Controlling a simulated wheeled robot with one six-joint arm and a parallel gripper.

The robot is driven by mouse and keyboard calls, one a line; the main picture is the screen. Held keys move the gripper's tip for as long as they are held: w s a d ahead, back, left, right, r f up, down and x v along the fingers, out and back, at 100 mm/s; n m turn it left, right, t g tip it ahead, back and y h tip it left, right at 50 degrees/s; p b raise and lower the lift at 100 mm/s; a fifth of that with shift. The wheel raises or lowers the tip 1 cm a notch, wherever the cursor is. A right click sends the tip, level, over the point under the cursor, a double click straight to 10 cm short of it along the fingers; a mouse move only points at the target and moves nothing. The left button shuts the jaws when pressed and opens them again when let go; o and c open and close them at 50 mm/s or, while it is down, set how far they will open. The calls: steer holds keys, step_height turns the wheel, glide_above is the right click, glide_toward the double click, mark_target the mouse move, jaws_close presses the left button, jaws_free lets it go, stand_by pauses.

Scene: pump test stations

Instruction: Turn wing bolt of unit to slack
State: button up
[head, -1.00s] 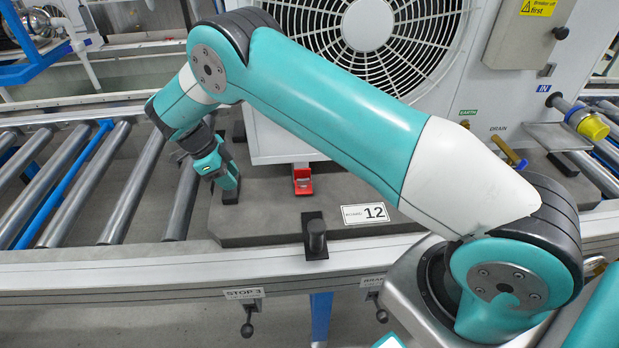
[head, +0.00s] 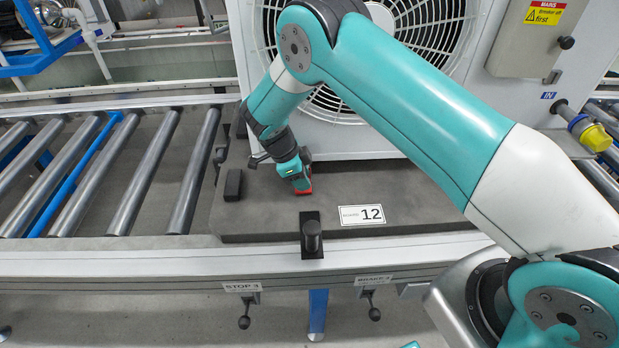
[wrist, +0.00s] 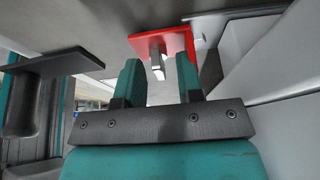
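The unit is a large white housing with a round fan grille (head: 340,104), standing on a dark grey board (head: 260,215). A red bracket (head: 306,192) sits at the unit's lower front edge, mostly covered by my gripper (head: 302,184) in the head view. In the wrist view the red bracket (wrist: 181,43) carries a pale metal wing bolt (wrist: 156,62). My gripper (wrist: 158,75) is open there, with one teal finger to each side of the wing bolt's line. The bolt shows between and just past the fingertips; I cannot tell whether they touch it.
A black post (head: 312,236) stands at the board's front edge, also in the wrist view (wrist: 25,115). A black block (head: 233,184) is on the board's left. A "12" label (head: 361,215) lies right. Rollers (head: 140,175) run left; stop and brake knobs (head: 244,321) hang below.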

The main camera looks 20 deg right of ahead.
steer(key=shift+f, duration=0.1)
jaws_close()
